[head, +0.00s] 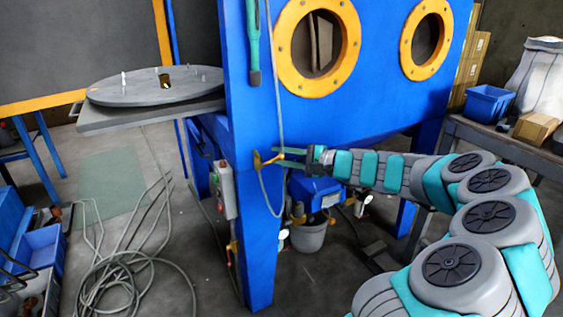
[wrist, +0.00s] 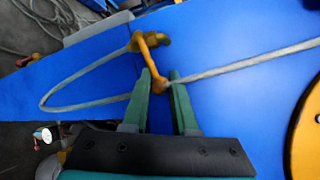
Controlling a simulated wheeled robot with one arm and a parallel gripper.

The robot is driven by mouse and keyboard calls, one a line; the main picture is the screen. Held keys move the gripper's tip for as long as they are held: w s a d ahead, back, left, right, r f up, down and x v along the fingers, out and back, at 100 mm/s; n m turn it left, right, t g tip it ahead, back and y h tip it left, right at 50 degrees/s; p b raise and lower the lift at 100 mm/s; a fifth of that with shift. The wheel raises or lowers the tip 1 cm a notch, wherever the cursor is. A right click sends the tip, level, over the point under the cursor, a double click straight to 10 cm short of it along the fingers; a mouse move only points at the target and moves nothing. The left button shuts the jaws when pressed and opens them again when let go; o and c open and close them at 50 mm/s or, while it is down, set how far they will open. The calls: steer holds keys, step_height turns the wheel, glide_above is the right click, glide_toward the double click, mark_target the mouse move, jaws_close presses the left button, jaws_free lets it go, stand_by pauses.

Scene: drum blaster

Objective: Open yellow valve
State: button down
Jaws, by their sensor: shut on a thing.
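The yellow valve (head: 268,158) is on the front of the blue cabinet leg, left of my gripper in the head view. In the wrist view the yellow valve (wrist: 150,55) shows as a short yellow handle, its lower end between my fingertips. My gripper (head: 309,157) reaches in from the right at the height of the valve. In the wrist view my gripper (wrist: 161,82) has two green fingers, shut on the handle's end. A grey hose passes at the valve. The exact contact of the fingers is small and partly hidden.
The blue cabinet (head: 375,100) with round yellow-rimmed ports stands behind my arm. A grey control box (head: 223,190) hangs left of the leg. A grey bucket (head: 309,235) stands below. A coiled hose (head: 125,285) lies on the floor at left.

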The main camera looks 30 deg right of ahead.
steer(key=shift+a+r+n+g+h+b, duration=0.2)
steer(key=shift+r+n+h+b, duration=0.1)
steer(key=shift+r+n+h, duration=0.15)
steer(key=shift+a+r+n+g+h+b, duration=0.1)
steer(key=shift+r+n+g+h+b, duration=0.2)
steer(key=shift+n, duration=0.25)
steer(key=shift+a+r+n+g+h+b, duration=0.15)
steer(key=shift+a+r+n+h+b, duration=0.2)
steer(key=shift+n+h, duration=0.2)
steer(key=shift+a+r+n+g+h+b, duration=0.15)
steer(key=shift+a+r+n+h+b, duration=0.1)
steer(key=shift+r+n+h, duration=0.25)
steer(key=shift+a+r+n+h+b, duration=0.5)
steer(key=shift+a+n+h, duration=0.25)
steer(key=shift+n+h, duration=0.3)
steer(key=shift+s+a+r+n+g+h+b, duration=0.1)
steer(key=shift+a+r+n+g+h+b, duration=0.1)
steer(key=shift+a+n+h, duration=0.5)
steer(key=shift+a+r+n+g+h+b, duration=0.1)
steer(key=shift+a+n+g+h+b, duration=0.1)
steer(key=shift+a+n+h, duration=0.45)
steer(key=shift+d, duration=0.2)
steer(key=c, duration=0.7)
jaws_free()
